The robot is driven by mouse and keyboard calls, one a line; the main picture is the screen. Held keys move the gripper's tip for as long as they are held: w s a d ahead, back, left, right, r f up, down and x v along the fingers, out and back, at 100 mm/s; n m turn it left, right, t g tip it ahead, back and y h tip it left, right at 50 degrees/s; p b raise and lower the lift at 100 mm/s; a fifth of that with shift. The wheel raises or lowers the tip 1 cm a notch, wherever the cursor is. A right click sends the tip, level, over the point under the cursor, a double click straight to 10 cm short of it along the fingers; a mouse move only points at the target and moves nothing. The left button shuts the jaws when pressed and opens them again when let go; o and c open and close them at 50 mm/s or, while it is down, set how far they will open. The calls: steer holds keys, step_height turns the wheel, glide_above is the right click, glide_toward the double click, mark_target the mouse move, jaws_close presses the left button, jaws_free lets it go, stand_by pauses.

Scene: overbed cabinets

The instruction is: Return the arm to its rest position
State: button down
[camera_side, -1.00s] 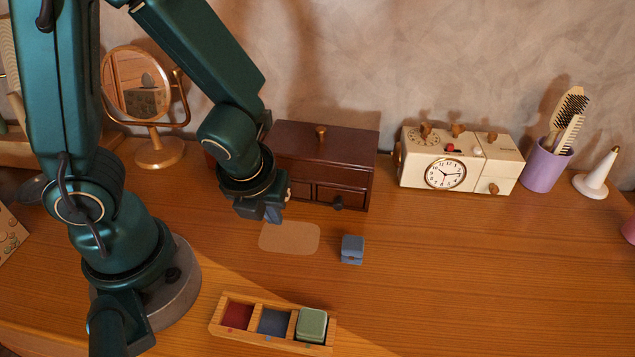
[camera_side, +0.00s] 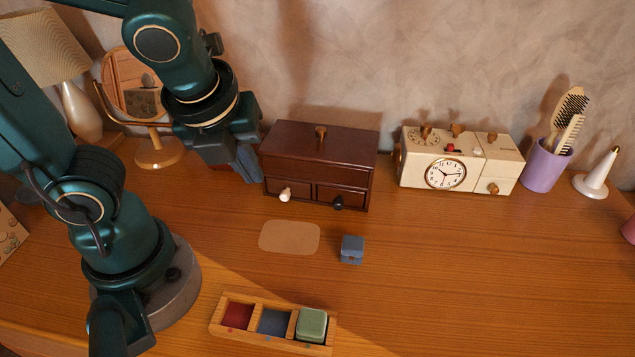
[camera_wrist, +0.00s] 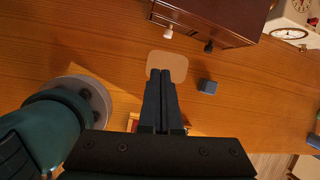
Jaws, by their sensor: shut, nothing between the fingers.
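My gripper (camera_side: 247,163) is shut and empty. In the side view it points down, in the air at the left end of the dark brown cabinet (camera_side: 320,160). In the wrist view my gripper (camera_wrist: 161,74) shows its two fingers together, with the pale mat patch (camera_wrist: 170,62) behind their tips. The cabinet has two small front drawers, one with a white knob (camera_side: 285,195) and one with a black knob (camera_side: 338,202). Both drawers look closed.
A blue block (camera_side: 352,249) lies right of the pale patch. A wooden tray (camera_side: 216,327) at the front has red and blue compartments and a green block (camera_side: 311,325). A cream clock cabinet (camera_side: 480,170), a purple cup (camera_side: 543,168) and a mirror (camera_side: 135,85) stand along the wall.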

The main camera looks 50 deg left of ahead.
steer(key=r+n+h, duration=0.1)
steer(key=n, duration=0.7)
steer(key=s+n+t, duration=0.1)
steer(key=n, duration=0.8)
steer(key=d+r+n+h, duration=0.1)
steer(key=n, duration=0.7)
steer(key=shift+s+r+t+h, duration=0.3)
steer(key=shift+s+t, duration=0.05)
steer(key=shift+t, duration=0.05)
